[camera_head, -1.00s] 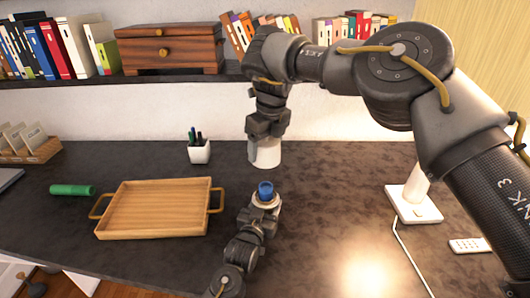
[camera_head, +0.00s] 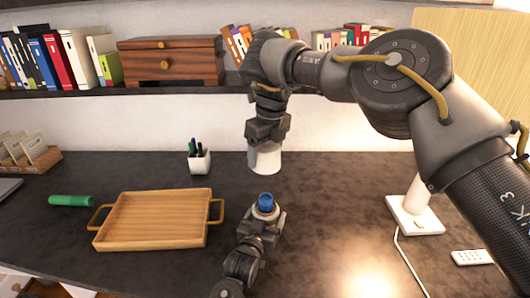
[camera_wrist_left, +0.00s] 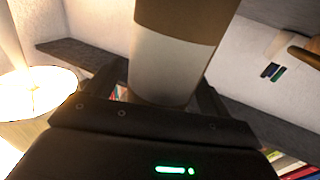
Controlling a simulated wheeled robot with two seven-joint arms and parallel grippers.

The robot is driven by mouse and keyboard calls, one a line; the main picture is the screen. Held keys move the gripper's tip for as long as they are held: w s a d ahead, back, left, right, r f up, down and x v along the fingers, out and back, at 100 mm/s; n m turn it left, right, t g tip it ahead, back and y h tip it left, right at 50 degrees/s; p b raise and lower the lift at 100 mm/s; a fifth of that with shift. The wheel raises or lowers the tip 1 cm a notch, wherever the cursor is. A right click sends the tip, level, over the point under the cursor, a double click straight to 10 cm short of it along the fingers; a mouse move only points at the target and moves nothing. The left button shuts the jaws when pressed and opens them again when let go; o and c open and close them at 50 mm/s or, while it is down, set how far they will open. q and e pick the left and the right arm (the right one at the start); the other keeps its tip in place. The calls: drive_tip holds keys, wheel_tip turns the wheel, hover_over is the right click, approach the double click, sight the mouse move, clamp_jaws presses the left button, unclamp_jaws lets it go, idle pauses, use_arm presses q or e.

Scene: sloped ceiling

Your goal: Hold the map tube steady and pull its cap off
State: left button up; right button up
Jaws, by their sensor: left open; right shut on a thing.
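The map tube (camera_wrist_left: 172,62) is brown with a pale band in the left wrist view, where it stands between the two fingers of my left gripper. In the head view its pale rim shows with a blue end (camera_head: 265,202) sticking up from it; its lower part is hidden by the gripper. My left gripper (camera_head: 263,220) is open around the tube. My right gripper (camera_head: 265,141) is shut on the white cap (camera_head: 266,159), which it holds apart from the tube, above and behind it in the picture.
A wooden tray (camera_head: 155,218) stands left of the tube, with a green cylinder (camera_head: 72,201) beyond it. A pen cup (camera_head: 199,161) is behind. The desk between tube and lamp is clear.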

use_arm(q)
drive_tip(key=v, duration=1.2)
drive_tip(key=shift+a+f, duration=0.1)
